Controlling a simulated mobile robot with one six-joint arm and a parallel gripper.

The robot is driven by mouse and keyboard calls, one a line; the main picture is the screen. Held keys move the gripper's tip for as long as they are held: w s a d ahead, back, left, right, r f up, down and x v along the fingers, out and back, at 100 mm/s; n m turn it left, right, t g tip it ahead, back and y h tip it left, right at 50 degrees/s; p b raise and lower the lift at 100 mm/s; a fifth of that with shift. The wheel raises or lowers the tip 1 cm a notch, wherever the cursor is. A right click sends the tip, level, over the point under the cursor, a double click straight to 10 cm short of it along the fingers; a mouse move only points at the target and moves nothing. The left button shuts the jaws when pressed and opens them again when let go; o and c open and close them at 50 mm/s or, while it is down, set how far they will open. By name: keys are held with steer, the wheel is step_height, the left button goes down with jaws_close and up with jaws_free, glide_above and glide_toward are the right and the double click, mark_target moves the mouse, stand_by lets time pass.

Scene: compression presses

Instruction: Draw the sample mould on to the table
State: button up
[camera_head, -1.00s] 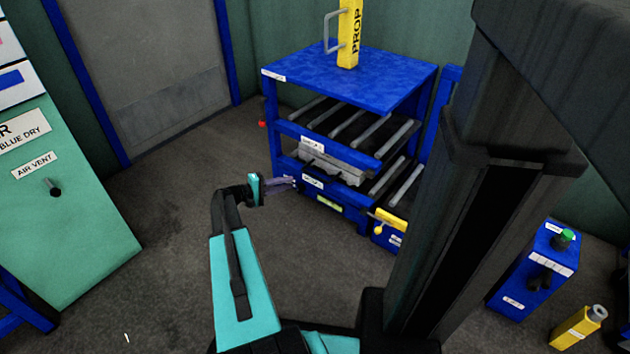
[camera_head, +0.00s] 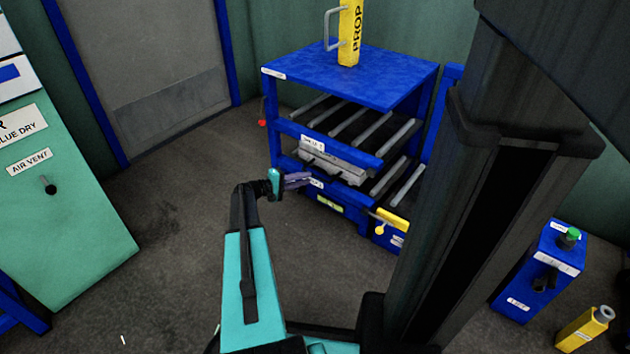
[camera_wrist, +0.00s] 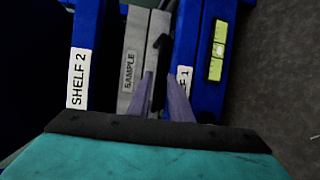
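The sample mould (camera_head: 334,160) is a grey metal slab on a lower shelf of the blue rack (camera_head: 348,72). In the wrist view, the mould (camera_wrist: 129,72) carries a SAMPLE label and has a dark handle-like part near its right edge. It lies between the SHELF 2 label (camera_wrist: 80,78) and the partly hidden shelf 1 label (camera_wrist: 184,80). My gripper (camera_head: 305,179) is in front of the rack. In the wrist view, my gripper (camera_wrist: 160,76) has its two purple fingers apart, with nothing visibly held. I cannot identify a separate table.
Rack shelves have grey rollers (camera_head: 360,130). A yellow prop (camera_head: 349,38) stands on the rack top. A yellow lever (camera_head: 391,219) sits on a low blue box. A blue control box (camera_head: 528,275) stands at right, and a green cabinet (camera_head: 65,210) at left.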

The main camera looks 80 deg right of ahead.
mark_target(315, 175)
steer(key=shift+b+x, duration=0.85)
steer(key=shift+x, duration=1.95)
